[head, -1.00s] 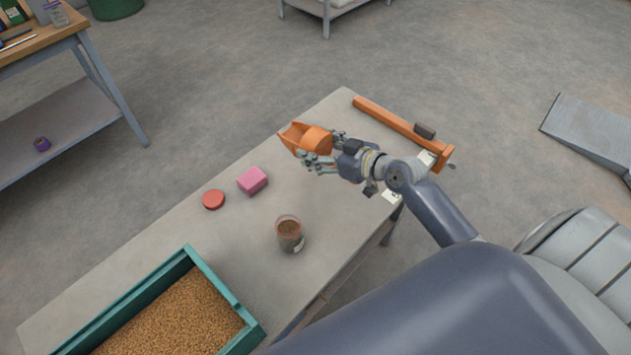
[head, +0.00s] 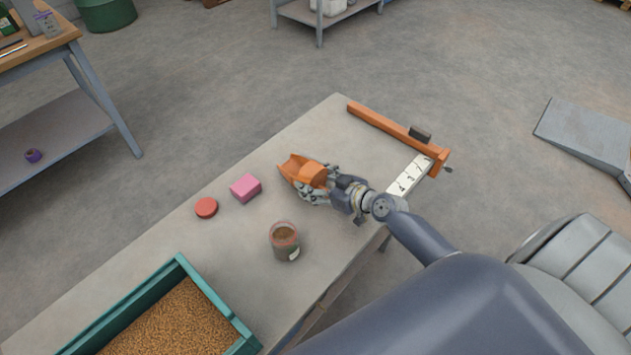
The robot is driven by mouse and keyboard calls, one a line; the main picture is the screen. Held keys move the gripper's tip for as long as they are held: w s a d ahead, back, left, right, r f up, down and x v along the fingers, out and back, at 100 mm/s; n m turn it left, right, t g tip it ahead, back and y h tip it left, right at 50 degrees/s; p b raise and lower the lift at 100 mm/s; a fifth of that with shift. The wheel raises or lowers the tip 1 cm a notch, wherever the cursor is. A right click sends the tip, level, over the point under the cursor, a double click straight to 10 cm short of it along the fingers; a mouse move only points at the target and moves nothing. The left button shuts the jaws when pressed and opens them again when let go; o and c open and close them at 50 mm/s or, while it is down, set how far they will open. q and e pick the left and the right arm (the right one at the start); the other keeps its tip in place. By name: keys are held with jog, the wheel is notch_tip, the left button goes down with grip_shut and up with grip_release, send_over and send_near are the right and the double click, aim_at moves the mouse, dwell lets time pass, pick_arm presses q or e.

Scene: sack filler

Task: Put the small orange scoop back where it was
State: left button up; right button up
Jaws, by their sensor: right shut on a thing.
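The small orange scoop (head: 301,171) is in the grip of my right gripper (head: 318,183), over the middle of the grey table (head: 345,135). Its open mouth points to the upper left. The gripper's fingers are shut around its rear part and hide the handle. Whether the scoop touches the table top or hangs just above it, I cannot tell. My left gripper is not in the head view.
A glass jar (head: 284,241) with brown contents, a pink block (head: 245,187) and a red lid (head: 206,207) stand nearby. A green bin of grain (head: 215,308) is at the front left. An orange bar (head: 393,130) and a numbered strip (head: 410,175) lie at the far right end.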

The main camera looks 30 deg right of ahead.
jog(key=shift+f, duration=0.15)
jog(key=o, duration=1.1)
jog(key=shift+r, duration=0.2)
jog(key=shift+s+d, duration=0.1)
jog(key=shift+s, duration=0.2)
jog(key=b+v, duration=0.1)
jog(key=v, duration=0.9)
jog(key=shift+s+d+r, duration=0.2)
jog(key=shift+s+r, duration=0.25)
jog(key=shift+s, duration=0.15)
